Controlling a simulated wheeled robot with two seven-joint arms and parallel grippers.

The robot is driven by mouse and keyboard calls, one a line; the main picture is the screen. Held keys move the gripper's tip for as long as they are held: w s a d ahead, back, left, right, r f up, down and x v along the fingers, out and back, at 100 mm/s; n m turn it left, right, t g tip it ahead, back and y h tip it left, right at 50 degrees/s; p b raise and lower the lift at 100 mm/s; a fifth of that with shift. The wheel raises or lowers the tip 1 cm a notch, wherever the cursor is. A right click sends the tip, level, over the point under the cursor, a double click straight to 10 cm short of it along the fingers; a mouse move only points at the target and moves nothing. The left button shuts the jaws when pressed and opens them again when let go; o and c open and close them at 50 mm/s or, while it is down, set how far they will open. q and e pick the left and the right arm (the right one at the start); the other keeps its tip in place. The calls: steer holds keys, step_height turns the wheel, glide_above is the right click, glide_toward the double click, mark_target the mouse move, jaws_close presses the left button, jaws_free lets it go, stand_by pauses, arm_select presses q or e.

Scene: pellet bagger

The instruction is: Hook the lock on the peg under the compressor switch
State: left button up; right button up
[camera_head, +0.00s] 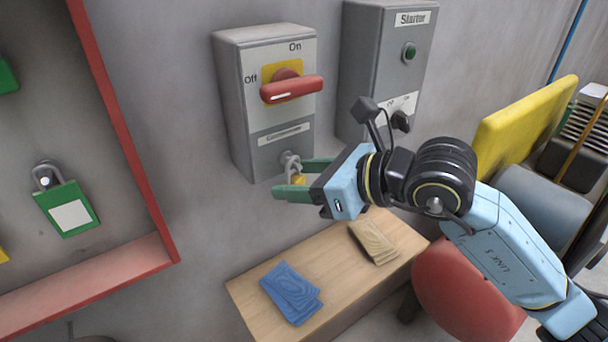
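The compressor switch (255,90) is a grey box on the wall with a red handle on a yellow plate. A metal peg and lock shackle (290,162) show at its lower edge, overlapping in the view. A small yellow lock body (299,180) shows between the green fingers of my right gripper (300,178), which appear closed on it. The fingers hide much of the lock. I cannot tell whether the shackle is around the peg or only in front of it. My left gripper is not in view.
A starter box (384,60) hangs right of the switch. A red-framed board (122,120) with a green padlock (68,208) is at left. Below is a wooden surface (340,290) with blue cloths (290,290) and a tan stack (373,242). A yellow panel (525,120) stands right.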

steer(key=shift+w+d+r, duration=0.1)
steer(key=shift+w+d, duration=0.2)
steer(key=shift+w, duration=0.1)
